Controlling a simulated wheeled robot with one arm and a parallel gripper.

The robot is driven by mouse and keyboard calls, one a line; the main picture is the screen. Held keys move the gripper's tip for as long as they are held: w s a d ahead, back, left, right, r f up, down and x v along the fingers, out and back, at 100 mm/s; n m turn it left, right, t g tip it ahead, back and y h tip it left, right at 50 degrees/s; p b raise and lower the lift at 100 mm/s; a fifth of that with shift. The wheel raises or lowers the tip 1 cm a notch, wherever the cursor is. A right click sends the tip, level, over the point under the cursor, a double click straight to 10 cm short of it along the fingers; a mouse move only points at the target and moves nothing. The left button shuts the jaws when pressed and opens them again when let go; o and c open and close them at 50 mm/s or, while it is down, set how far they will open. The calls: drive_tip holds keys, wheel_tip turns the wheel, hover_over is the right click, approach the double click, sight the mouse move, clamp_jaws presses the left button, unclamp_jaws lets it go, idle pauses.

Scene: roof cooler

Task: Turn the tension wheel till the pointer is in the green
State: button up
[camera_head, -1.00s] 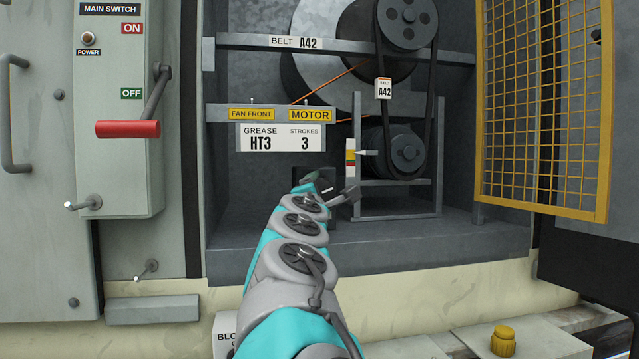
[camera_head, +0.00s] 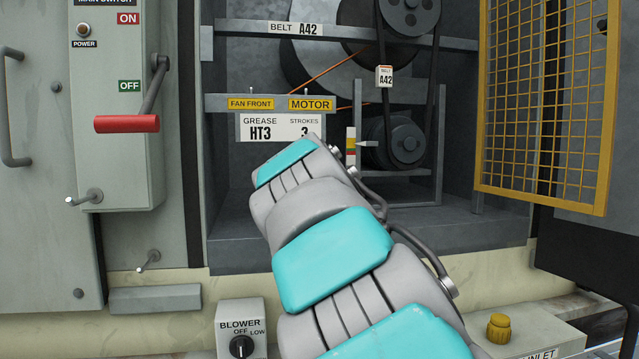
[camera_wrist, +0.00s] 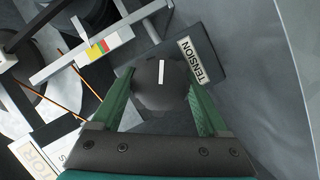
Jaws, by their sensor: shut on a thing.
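The tension wheel (camera_wrist: 150,98) is a dark round knob with a white line on its face. In the wrist view it sits between the two green fingers of my gripper (camera_wrist: 161,82), which is shut on its sides. A TENSION label (camera_wrist: 193,60) is beside it. In the head view my arm hides the wheel and gripper. The gauge strip (camera_head: 351,148) has white, red, yellow and green parts; it also shows in the wrist view (camera_wrist: 115,41). The grey pointer (camera_head: 367,144) points at the coloured part; I cannot tell exactly which band its tip meets.
The belt (camera_head: 433,90) and motor (camera_head: 405,141) are right of the gauge. An open yellow mesh guard (camera_head: 545,105) hangs at the right. The main switch with its red handle (camera_head: 127,124) is at the left. A blower knob box (camera_head: 241,318) stands below, near my arm.

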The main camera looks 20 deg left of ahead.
drive_tip(key=shift+m, duration=0.5)
drive_tip(key=shift+w+f+m+g+y, duration=0.1)
drive_tip(key=shift+f+m+g+y, duration=0.1)
drive_tip(key=shift+m+g+y, duration=0.3)
drive_tip(key=o, duration=1.2)
drive_tip(key=shift+r, duration=0.1)
drive_tip(key=shift+o, duration=0.2)
drive_tip(key=shift+r, duration=0.1)
drive_tip(key=shift+s+d+r, duration=0.2)
drive_tip(key=shift+s, duration=0.4)
drive_tip(key=b+v, duration=0.1)
drive_tip(key=v, duration=0.5)
drive_tip(key=shift+s, duration=0.3)
